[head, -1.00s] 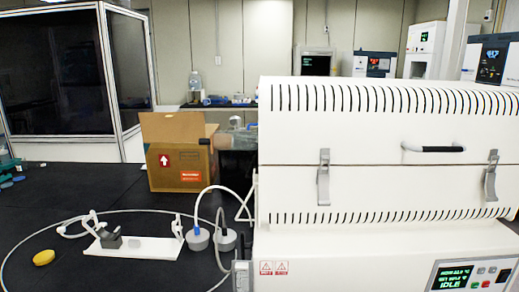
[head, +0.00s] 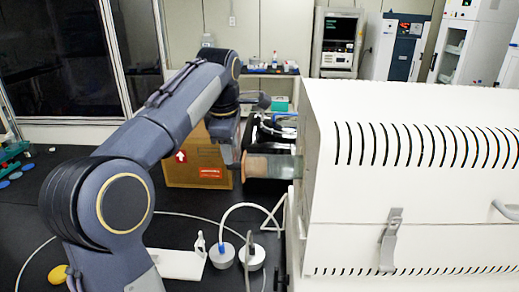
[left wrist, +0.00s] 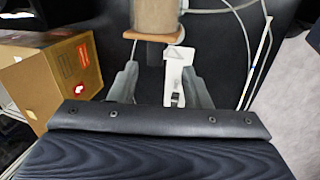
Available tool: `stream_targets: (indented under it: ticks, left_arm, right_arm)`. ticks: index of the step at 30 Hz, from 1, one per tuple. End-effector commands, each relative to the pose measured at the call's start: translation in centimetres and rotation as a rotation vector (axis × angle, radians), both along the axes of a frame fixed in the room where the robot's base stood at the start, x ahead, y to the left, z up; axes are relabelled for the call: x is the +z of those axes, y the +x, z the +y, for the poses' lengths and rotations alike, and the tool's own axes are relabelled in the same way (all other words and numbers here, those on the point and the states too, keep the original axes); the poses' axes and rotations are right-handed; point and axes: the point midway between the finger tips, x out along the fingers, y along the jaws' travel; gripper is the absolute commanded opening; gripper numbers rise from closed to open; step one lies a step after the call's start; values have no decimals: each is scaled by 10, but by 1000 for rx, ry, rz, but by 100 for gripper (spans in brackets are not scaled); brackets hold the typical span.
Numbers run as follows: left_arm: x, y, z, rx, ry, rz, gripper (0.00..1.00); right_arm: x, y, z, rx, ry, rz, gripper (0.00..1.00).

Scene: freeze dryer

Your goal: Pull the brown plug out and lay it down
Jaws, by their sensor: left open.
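The brown plug (head: 244,166) sits at the left end of a pale tube (head: 273,166) that sticks out of the white furnace's left side. In the left wrist view the plug (left wrist: 145,36) shows as a thin brown edge at the near end of the tan tube (left wrist: 156,14), just ahead of my fingers. My left gripper (left wrist: 160,72) is open and empty, its fingers spread to either side below the plug. In the head view my left arm reaches over the table, and the left gripper (head: 234,160) is close to the plug, its fingertips unclear. My right gripper is in neither view.
The white furnace (head: 400,190) fills the right side. A cardboard box (head: 195,165) stands behind my left arm. Two grey-topped bottles (head: 222,256) with tubing and a white stand (head: 180,264) are on the black table below. A yellow object (head: 58,275) lies at left.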

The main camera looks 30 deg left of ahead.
Motion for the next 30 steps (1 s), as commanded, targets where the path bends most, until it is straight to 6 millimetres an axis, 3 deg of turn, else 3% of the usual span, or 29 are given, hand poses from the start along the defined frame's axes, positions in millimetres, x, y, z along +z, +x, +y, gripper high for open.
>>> stream_targets:
  ticks: [3,8,21,30]
  left_arm:
    - [5,5,2,52,7,1,44]
    - [-5,7,3,55,6,0,44]
    - [-60,19,10,52,6,0,44]
    - [-80,25,13,52,6,-1,44]
  right_arm:
    - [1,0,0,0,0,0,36]
    - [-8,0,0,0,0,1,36]
    - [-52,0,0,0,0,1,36]
    - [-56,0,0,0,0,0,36]
